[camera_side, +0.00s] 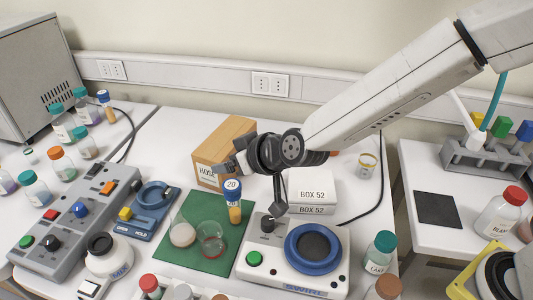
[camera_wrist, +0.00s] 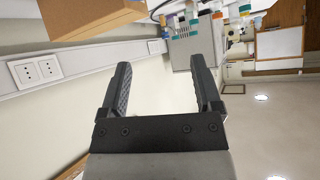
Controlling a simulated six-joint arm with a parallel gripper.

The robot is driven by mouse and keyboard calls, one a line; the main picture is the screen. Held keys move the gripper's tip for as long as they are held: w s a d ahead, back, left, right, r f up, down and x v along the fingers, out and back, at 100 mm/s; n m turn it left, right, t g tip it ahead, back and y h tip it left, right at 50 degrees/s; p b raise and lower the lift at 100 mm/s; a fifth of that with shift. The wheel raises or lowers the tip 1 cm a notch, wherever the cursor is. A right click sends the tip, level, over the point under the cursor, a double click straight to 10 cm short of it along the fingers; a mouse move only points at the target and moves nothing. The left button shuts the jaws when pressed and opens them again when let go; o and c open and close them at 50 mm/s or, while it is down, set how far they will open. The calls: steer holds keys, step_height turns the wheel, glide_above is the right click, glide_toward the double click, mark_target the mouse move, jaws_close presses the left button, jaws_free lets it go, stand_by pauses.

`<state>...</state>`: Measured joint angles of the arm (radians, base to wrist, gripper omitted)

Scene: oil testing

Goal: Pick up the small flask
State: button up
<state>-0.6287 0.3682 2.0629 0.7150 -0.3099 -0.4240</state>
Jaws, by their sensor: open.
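Two clear glass flasks stand on the green mat (camera_side: 227,265) in the side view. One flask holds cream-coloured contents (camera_side: 183,234), and the other, to its right, shows a reddish tint (camera_side: 211,241). I cannot tell for sure which is the small one. My gripper (camera_side: 238,162) is above and behind the mat, near the cardboard box, apart from both flasks. In the wrist view my gripper (camera_wrist: 160,65) is open, with nothing between its fingers. That view faces the wall and room sideways, and no flask on the mat shows in it.
A blue-capped vial marked 20 (camera_side: 233,202) stands at the mat's right edge. A swirl device (camera_side: 310,250) is right of it. The cardboard box (camera_side: 222,145) and white boxes marked BOX 52 (camera_side: 311,190) stand behind. A control panel (camera_side: 72,220) and several bottles are left.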

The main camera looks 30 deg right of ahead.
mark_target(175, 210)
steer(key=s+a+f+t, duration=0.2)
steer(key=a+t, duration=0.1)
steer(key=a, duration=0.8)
steer(key=shift+h, duration=0.3)
steer(key=f, duration=0.5)
steer(key=shift+s+a+f, duration=0.1)
steer(key=shift+a+f, duration=0.05)
steer(key=shift+a, duration=0.05)
steer(key=shift+x, duration=1.3)
steer(key=shift+x, duration=2.65)
steer(key=shift+s, duration=0.1)
steer(key=shift+c, duration=0.2)
